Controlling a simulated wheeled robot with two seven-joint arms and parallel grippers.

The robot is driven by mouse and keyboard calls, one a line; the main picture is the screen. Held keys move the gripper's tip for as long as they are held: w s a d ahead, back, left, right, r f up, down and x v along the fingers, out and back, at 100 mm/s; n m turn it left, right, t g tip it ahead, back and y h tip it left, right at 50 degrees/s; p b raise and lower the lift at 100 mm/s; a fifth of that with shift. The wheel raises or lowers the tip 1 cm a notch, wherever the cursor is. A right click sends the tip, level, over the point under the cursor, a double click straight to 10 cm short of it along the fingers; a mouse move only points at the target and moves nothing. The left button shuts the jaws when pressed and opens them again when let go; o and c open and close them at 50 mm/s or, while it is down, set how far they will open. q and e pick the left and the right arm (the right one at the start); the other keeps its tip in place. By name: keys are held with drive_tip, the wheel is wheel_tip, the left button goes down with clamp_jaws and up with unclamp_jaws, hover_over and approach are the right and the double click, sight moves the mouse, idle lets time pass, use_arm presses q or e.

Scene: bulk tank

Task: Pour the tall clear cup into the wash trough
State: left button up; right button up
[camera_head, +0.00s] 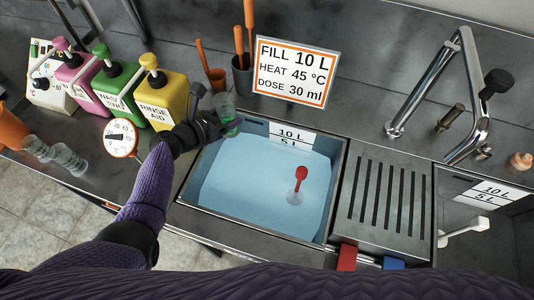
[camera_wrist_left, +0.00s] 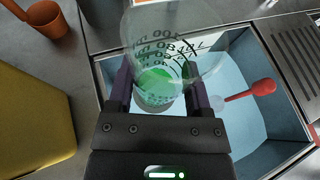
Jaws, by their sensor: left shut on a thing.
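My left gripper (camera_head: 212,127) is shut on the tall clear cup (camera_head: 224,106), at the far left corner of the wash trough (camera_head: 338,188). In the left wrist view, the cup (camera_wrist_left: 172,42) has dark graduation marks and green liquid low inside it, between my gripper's fingers (camera_wrist_left: 158,88). The cup is over or close to the trough's edge; its exact tilt is hard to tell. The trough holds pale blue water (camera_head: 245,185). A red-handled tool (camera_head: 299,180) with a clear end is in the water. My right gripper is not in view.
Pink, green and yellow jugs (camera_head: 162,97) and a dial (camera_head: 120,138) stand left. Clear cups (camera_head: 70,160) stand farther left. An instruction sign (camera_head: 296,72) stands behind the trough. A slotted drainer (camera_head: 385,200), tap (camera_head: 470,90) and second basin (camera_head: 480,225) lie right.

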use_arm(q)
drive_tip(key=shift+w, duration=0.4)
wheel_tip(320, 180, down, 11)
drive_tip(key=b, duration=1)
drive_tip(key=shift+s, duration=0.15)
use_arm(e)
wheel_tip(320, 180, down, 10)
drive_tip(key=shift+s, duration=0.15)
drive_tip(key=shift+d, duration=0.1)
use_arm(q)
drive_tip(key=shift+f, duration=0.15)
drive_tip(key=shift+s+d+f+m+t+y+b, duration=0.1)
drive_tip(key=shift+s+d+m+t+y+b, duration=0.45)
drive_tip(key=shift+m, duration=0.65)
drive_tip(key=shift+s+d+r+m+t+y+b, duration=0.1)
drive_tip(key=shift+s+d+m+t+y+b, duration=0.25)
drive_tip(key=shift+m+t+b, duration=0.65)
drive_tip(key=shift+s+d+f+m+t+y+b, duration=0.15)
drive_tip(key=shift+d+m+t+y+b, duration=0.35)
drive_tip(key=shift+m, duration=0.9)
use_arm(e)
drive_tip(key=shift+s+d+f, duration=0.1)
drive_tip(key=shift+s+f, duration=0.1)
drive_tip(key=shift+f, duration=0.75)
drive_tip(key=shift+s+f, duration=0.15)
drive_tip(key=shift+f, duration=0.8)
